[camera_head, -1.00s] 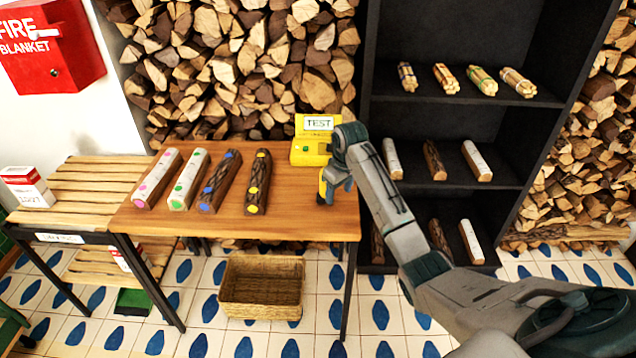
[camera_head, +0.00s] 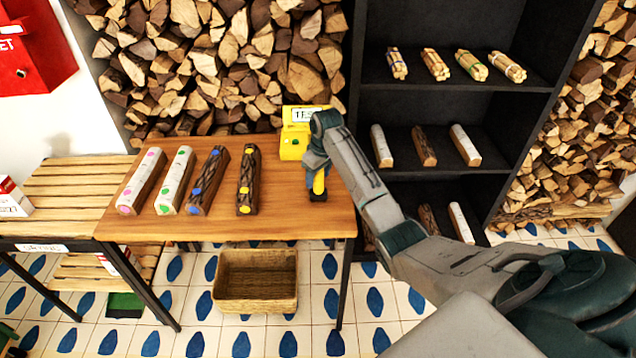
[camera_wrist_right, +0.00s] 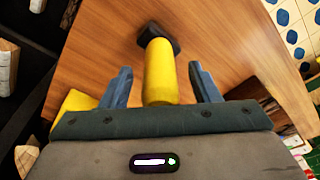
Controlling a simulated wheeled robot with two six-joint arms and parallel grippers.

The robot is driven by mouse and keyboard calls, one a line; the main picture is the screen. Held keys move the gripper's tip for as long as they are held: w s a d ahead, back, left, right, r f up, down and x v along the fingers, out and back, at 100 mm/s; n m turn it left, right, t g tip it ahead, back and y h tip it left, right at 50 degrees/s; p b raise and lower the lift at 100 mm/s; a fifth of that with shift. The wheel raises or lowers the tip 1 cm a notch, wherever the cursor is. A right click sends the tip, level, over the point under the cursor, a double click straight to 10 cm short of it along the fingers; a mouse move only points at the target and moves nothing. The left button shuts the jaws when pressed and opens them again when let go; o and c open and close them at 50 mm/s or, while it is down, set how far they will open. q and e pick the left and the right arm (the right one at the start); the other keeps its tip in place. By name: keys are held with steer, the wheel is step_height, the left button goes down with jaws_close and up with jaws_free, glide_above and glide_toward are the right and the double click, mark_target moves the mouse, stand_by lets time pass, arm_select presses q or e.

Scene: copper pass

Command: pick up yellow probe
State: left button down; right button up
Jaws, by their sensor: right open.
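The yellow probe (camera_head: 319,182) stands on the wooden table near its right edge, with a dark foot at its lower end. In the right wrist view the probe (camera_wrist_right: 159,75) lies between the two blue-grey fingers, with a gap on each side. My right gripper (camera_head: 316,168) is over the probe, and its open fingers also show in the right wrist view (camera_wrist_right: 162,88). The gripper hides part of the probe in the head view. My left gripper is not in view.
A yellow tester (camera_head: 292,146) marked TEST stands just behind the probe. Several logs with coloured dots lie left on the table (camera_head: 290,215). A black shelf (camera_head: 415,104) stands to the right. A wicker basket (camera_head: 255,304) is on the floor below.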

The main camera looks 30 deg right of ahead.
steer(key=shift+f, duration=0.9)
steer(key=shift+w+f, duration=0.1)
steer(key=shift+f, duration=0.05)
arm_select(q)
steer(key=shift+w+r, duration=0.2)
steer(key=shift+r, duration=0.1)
arm_select(e)
steer(key=c, duration=1.1)
